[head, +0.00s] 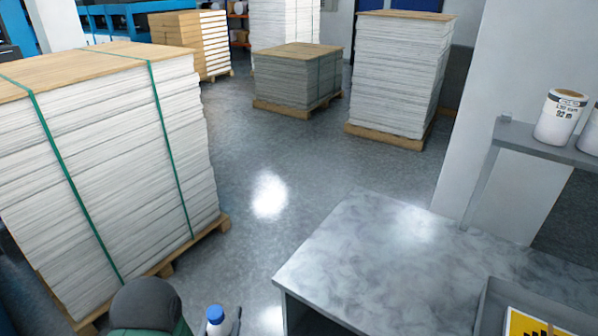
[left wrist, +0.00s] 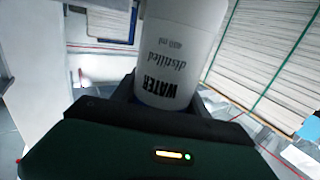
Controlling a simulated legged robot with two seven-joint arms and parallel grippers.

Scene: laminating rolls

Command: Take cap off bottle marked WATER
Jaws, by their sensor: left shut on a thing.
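A white bottle (left wrist: 178,55) fills the upper middle of the left wrist view. Its label reads WATER, distilled, upside down in that view. My left gripper (left wrist: 168,97) is shut around the bottle, one dark finger on each side. In the head view the bottle shows at the bottom edge as a little white under a blue cap (head: 215,313). The cap is on top of the bottle, and the bottle looks about upright. My right gripper is in neither view.
A grey worktop (head: 370,250) stands right of the bottle, with a grey tray (head: 490,308) at its right. A strapped paper stack (head: 110,150) on a pallet is at left. A shelf (head: 530,140) holds white tubs (head: 560,117). Floor between is clear.

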